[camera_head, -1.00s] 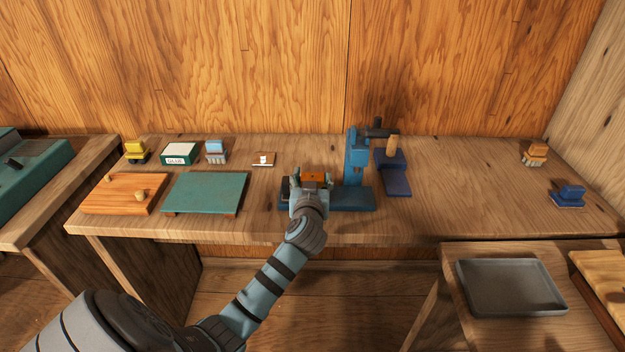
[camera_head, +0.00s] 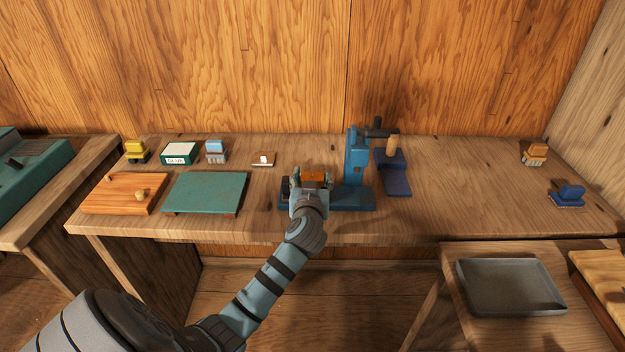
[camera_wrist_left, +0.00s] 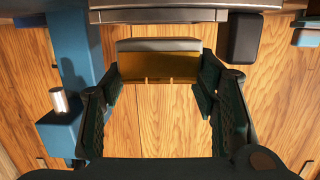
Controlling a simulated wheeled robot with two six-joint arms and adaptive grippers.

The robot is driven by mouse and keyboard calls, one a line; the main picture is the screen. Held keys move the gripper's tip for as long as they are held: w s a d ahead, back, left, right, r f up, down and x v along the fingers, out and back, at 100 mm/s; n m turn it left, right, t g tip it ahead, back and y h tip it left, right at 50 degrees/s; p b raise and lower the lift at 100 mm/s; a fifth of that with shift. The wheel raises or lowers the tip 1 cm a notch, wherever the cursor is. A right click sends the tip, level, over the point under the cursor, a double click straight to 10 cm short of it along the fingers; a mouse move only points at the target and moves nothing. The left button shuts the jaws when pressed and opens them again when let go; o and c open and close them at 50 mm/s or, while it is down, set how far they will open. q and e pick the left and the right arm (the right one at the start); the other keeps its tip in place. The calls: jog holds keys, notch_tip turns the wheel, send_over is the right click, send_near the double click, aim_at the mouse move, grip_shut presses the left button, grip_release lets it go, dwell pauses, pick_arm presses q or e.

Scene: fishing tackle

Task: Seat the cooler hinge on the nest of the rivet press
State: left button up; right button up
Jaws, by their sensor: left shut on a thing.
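My left gripper (camera_head: 313,184) is shut on the cooler hinge (camera_head: 314,176), a brown-orange piece with a grey edge. In the left wrist view the hinge (camera_wrist_left: 158,68) sits between the two dark fingertips of the gripper (camera_wrist_left: 160,85). The rivet press (camera_head: 357,155) is blue, with an upright column and a dark handle, just right of the gripper. Its blue column also shows at the left of the wrist view (camera_wrist_left: 75,45). The gripper and forearm hide part of the press base, and I cannot make out the nest or any contact with it.
A dark block (camera_head: 286,186) stands close left of the gripper. A blue stand with a wooden post (camera_head: 396,180) is right of the press. A green board (camera_head: 205,192) and a wooden board (camera_head: 123,194) lie to the left. The table right of the stand is mostly clear.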

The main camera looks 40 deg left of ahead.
pick_arm(q)
jog(key=shift+f+b, duration=0.8)
jog(key=shift+f, duration=0.15)
jog(key=o, duration=1.2)
jog(key=shift+o, duration=0.5)
jog(key=shift+w, duration=0.1)
jog(key=v, duration=1.2)
jog(key=shift+d, duration=0.1)
